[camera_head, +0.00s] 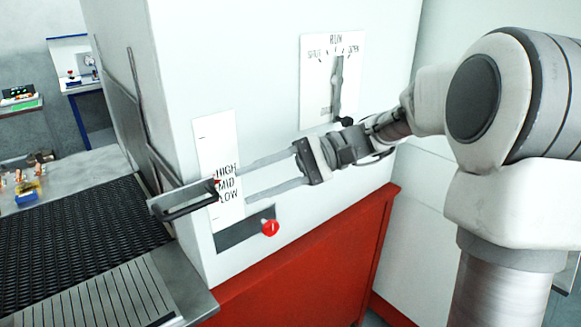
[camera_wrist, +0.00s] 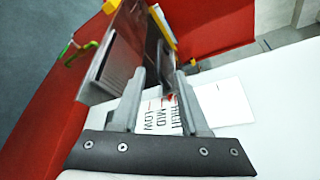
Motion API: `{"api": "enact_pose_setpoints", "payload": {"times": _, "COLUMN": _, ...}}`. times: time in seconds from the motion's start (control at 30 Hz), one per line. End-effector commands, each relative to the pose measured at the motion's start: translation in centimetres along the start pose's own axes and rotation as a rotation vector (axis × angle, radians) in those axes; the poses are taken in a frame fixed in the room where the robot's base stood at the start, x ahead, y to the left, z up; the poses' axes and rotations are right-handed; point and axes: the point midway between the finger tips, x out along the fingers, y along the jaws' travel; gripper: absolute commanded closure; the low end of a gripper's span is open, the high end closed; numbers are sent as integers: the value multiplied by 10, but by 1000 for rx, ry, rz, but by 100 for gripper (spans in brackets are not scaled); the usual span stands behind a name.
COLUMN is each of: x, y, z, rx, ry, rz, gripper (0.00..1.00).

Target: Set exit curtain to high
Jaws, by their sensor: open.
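The exit curtain's grey metal handle (camera_head: 185,201) sticks out from the corner of the white housing, in front of the label plate (camera_head: 228,205) marked HIGH, MID, LOW. A small red pointer (camera_head: 217,183) at the handle's end lies at about the MID to HIGH lettering; the exact mark is unclear. My gripper (camera_head: 242,183) is open, with its two fingers apart and directed at the handle end from the right. In the wrist view my gripper (camera_wrist: 160,73) has the handle (camera_wrist: 113,66) ahead of its fingertips and the label plate (camera_wrist: 158,116) beyond the gap. Contact cannot be told.
A red knob (camera_head: 270,228) on a dark plate sits just below the lower finger. A RUN selector dial (camera_head: 338,85) is on the housing above my wrist. The black mesh belt (camera_head: 85,235) runs at left. A red base panel (camera_head: 300,265) is below.

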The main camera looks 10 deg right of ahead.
Motion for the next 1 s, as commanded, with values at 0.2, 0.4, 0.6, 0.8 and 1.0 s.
{"api": "enact_pose_setpoints", "payload": {"times": 0.2, "x": -43, "y": 0, "z": 0, "rx": 0, "ry": 2, "rz": -1, "gripper": 55}}
{"api": "enact_pose_setpoints", "payload": {"times": 0.4, "x": -60, "y": 0, "z": 0, "rx": 1, "ry": 0, "rz": 0, "gripper": 55}}
{"api": "enact_pose_setpoints", "payload": {"times": 0.6, "x": -62, "y": 0, "z": 0, "rx": 1, "ry": 0, "rz": 0, "gripper": 55}}
{"api": "enact_pose_setpoints", "payload": {"times": 0.8, "x": -60, "y": 1, "z": 1, "rx": 2, "ry": 5, "rz": 10, "gripper": 55}}
{"api": "enact_pose_setpoints", "payload": {"times": 1.0, "x": -34, "y": 26, "z": 9, "rx": 25, "ry": 111, "rz": 172, "gripper": 55}}
